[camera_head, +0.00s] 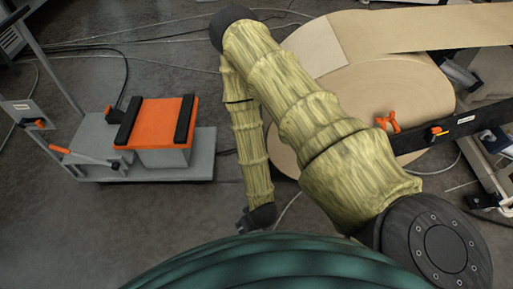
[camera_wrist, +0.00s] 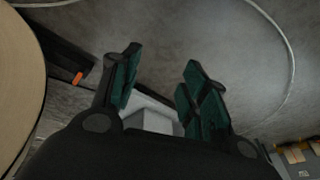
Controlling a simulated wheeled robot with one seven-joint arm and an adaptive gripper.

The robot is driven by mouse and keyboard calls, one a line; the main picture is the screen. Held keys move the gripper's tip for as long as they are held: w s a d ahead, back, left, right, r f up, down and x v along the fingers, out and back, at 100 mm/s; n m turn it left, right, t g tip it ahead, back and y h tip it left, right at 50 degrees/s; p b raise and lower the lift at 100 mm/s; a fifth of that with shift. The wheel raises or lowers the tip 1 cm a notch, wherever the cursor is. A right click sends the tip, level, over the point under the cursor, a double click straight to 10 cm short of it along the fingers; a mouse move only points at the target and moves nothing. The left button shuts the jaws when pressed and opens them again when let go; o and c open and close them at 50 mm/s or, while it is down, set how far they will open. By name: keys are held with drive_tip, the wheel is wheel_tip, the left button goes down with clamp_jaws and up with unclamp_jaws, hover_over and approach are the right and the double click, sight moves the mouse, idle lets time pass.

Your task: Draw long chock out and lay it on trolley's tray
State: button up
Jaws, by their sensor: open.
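My gripper (camera_wrist: 163,72) is open, with its two green-padded fingers apart in the wrist view. In the head view my gripper (camera_head: 248,222) is a small dark shape low in the middle, left of the paper roll. A pale grey block-like thing (camera_wrist: 150,122) shows between the finger bases in the wrist view; I cannot tell whether it is the long chock. No chock is clearly visible in the head view, where my arm covers part of the roll's near side. The trolley (camera_head: 198,170) stands at left, its orange tray (camera_head: 157,124) empty between two black strips.
The large paper roll (camera_head: 385,95) lies at right, its side also at the wrist view's left edge (camera_wrist: 20,85). Cables run over the floor.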

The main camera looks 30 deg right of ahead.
drive_tip(key=w+d+f+m+t+h+b, duration=0.15)
drive_tip(key=w+f+t+b, duration=0.25)
drive_tip(key=w+f+b, duration=0.6)
drive_tip(key=w+d+f+m+t+h+b, duration=0.1)
drive_tip(key=w+d+f+t+b, duration=0.25)
drive_tip(key=w+f+b, duration=0.65)
drive_tip(key=w+d+f+m+t+h+b, duration=0.1)
drive_tip(key=w+d+f+h+b, duration=0.1)
drive_tip(key=w+d+f+b, duration=0.2)
drive_tip(key=w+d+f+m+t+h+b, duration=0.1)
drive_tip(key=w+d+f+t+h+b, duration=0.1)
drive_tip(key=d, duration=0.7)
drive_tip(key=w+d+f+m+t+h+b, duration=0.1)
drive_tip(key=w+d+f+h+b, duration=0.3)
drive_tip(key=b, duration=0.5)
drive_tip(key=w+d+f, duration=0.2)
drive_tip(key=d+f, duration=0.1)
drive_tip(key=shift+w+d+f, duration=0.2)
drive_tip(key=shift+w, duration=0.1)
drive_tip(key=shift+t, duration=0.25)
drive_tip(key=b+x, duration=0.5)
drive_tip(key=x, duration=0.4)
drive_tip(key=shift+w+f, duration=0.1)
drive_tip(key=shift+x, duration=0.75)
drive_tip(key=shift+c, duration=0.2)
